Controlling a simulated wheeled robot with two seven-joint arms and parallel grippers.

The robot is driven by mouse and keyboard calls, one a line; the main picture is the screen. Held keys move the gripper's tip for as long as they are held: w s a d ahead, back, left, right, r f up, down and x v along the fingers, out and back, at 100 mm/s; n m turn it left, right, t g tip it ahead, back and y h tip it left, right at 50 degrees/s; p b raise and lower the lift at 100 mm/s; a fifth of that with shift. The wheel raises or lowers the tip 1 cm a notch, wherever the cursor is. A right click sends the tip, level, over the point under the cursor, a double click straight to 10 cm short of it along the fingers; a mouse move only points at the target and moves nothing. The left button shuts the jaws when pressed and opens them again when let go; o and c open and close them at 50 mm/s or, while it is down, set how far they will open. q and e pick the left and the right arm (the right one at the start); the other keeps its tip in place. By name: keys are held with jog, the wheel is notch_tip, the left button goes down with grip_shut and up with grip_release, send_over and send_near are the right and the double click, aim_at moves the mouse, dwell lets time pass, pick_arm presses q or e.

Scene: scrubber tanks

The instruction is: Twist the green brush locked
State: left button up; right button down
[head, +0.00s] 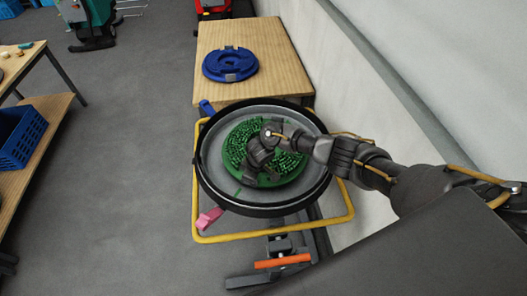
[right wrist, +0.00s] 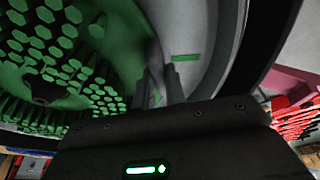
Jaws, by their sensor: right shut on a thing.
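The green brush (head: 295,167), a round disc with dense green bristles, sits bristles up inside the round grey housing with a black rim (head: 324,184). It fills the left of the right wrist view (right wrist: 60,60). A green mark (head: 238,193) lies on the housing's grey inner face; it also shows in the right wrist view (right wrist: 185,58), right of the fingers. My right gripper (head: 248,174) reaches in from the right over the brush and is shut on its edge, on the near left side. The fingers (right wrist: 166,88) partly hide the gripped spot. My left gripper is out of view.
A yellow tube frame (head: 270,235) surrounds the housing, with a pink tab (head: 209,219) and a blue tab (head: 206,107) beside it. An orange bar (head: 283,261) lies below. A blue disc (head: 230,63) rests on a wooden table (head: 275,70) behind. A wall stands close on the right.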

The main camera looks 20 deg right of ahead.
jog(key=shift+w+a+m, duration=0.4)
jog(key=shift+w+a, duration=0.05)
jog(key=shift+a, duration=0.15)
jog(key=shift+w+a, duration=0.1)
jog(key=shift+w+a+m, duration=0.2)
jog(key=shift+w+m, duration=0.05)
jog(key=shift+m, duration=0.05)
jog(key=c, duration=1.4)
grip_release()
jog(key=shift+w, duration=0.1)
jog(key=shift+o, duration=0.2)
jog(key=shift+f, duration=0.15)
jog(key=v, duration=1.1)
jog(key=shift+a, duration=0.15)
